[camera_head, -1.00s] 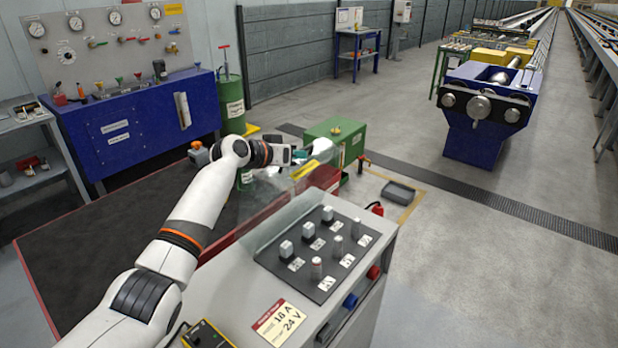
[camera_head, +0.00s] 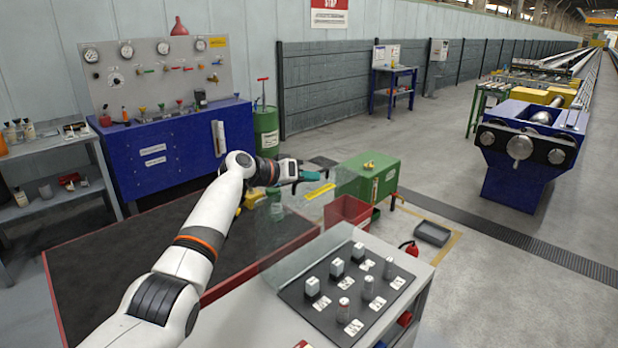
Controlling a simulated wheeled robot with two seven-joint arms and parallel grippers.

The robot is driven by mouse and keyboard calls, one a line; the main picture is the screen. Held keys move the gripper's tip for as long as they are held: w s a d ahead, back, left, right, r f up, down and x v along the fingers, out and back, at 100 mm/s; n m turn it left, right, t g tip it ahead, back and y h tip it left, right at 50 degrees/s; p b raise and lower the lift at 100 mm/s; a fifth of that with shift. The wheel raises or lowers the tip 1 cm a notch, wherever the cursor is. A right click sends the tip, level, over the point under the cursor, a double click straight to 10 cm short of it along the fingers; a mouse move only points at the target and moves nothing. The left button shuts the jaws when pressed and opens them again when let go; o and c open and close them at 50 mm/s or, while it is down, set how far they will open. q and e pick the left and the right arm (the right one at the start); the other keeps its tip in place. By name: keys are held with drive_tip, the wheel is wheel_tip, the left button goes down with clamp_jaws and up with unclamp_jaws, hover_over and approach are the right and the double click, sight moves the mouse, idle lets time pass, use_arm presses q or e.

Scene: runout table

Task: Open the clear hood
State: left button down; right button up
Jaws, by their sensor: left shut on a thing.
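The clear hood (camera_head: 300,248) is a see-through pane at the back edge of the grey switch console (camera_head: 400,310). It stands raised, clear of the switches, with a yellow label (camera_head: 319,191) near its upper edge. Its faint outline makes the exact tilt hard to tell. My left gripper (camera_head: 318,170) is at the hood's top, shut on a teal handle (camera_head: 310,176) there. The fingertips are small and partly hidden. Several grey switches (camera_head: 338,267) on the black plate are uncovered. My right gripper is not in view.
A dark-topped bench with a red edge (camera_head: 90,275) lies under my left arm. A green box (camera_head: 368,178) and a red bin (camera_head: 347,211) stand behind the console. A blue gauge bench (camera_head: 170,150) is at the back left. Open floor lies to the right.

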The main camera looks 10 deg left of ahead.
use_arm(q)
drive_tip(key=c, duration=1.8)
unclamp_jaws()
drive_tip(key=shift+f, duration=0.25)
drive_tip(key=shift+r, duration=0.1)
wheel_tip(320, 180, up, 4)
drive_tip(key=b, duration=0.3)
hover_over(268, 199)
